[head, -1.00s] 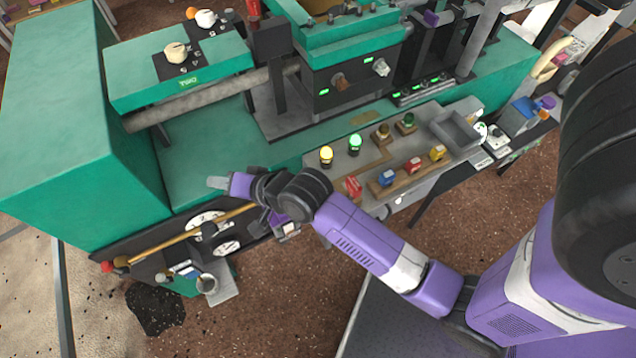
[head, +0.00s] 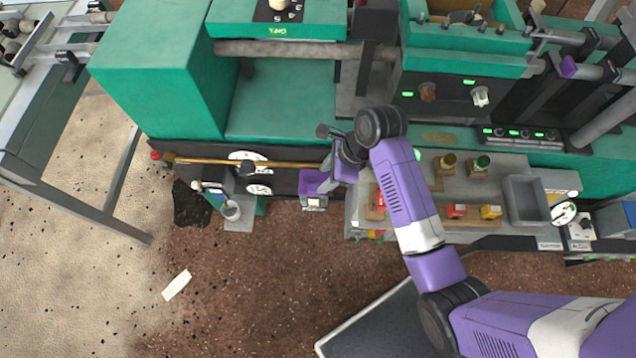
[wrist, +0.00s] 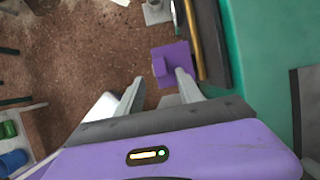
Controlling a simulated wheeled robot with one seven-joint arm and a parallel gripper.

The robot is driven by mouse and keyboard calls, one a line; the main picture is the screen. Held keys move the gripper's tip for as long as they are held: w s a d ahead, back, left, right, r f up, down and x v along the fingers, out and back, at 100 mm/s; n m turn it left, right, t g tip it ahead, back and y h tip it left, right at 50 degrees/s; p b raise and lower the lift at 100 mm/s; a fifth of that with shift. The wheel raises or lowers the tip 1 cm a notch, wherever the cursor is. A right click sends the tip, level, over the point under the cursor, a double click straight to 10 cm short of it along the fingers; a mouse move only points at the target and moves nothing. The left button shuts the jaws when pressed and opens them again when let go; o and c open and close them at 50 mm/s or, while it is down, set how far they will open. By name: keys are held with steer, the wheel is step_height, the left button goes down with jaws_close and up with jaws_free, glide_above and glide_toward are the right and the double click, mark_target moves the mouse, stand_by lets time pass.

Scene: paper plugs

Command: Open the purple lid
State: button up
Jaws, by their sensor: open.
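The purple lid (head: 311,181) sits on a small grey box (head: 314,203) at the front of the machine in the head view. In the wrist view the purple lid (wrist: 173,54) looks like a flat square with a raised tab on its left side. My gripper (head: 327,176) is just right of the lid in the head view and partly covers its right side. In the wrist view my gripper (wrist: 160,79) is open with nothing held. Its right fingertip overlaps the lid's near edge; I cannot tell if it touches. The lid's underside is hidden.
A brass-coloured rod (head: 250,163) runs along the machine front beside the lid; it also shows in the wrist view (wrist: 194,40). A grey panel with knobs and blocks (head: 470,187) lies to the right. The brown floor in front is mostly clear.

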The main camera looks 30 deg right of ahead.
mark_target(315, 186)
steer(key=x, duration=0.6)
steer(key=shift+w+a+f, duration=0.1)
steer(key=shift+a+f, duration=0.05)
steer(key=shift+f, duration=0.2)
jaws_close()
stand_by(1.1)
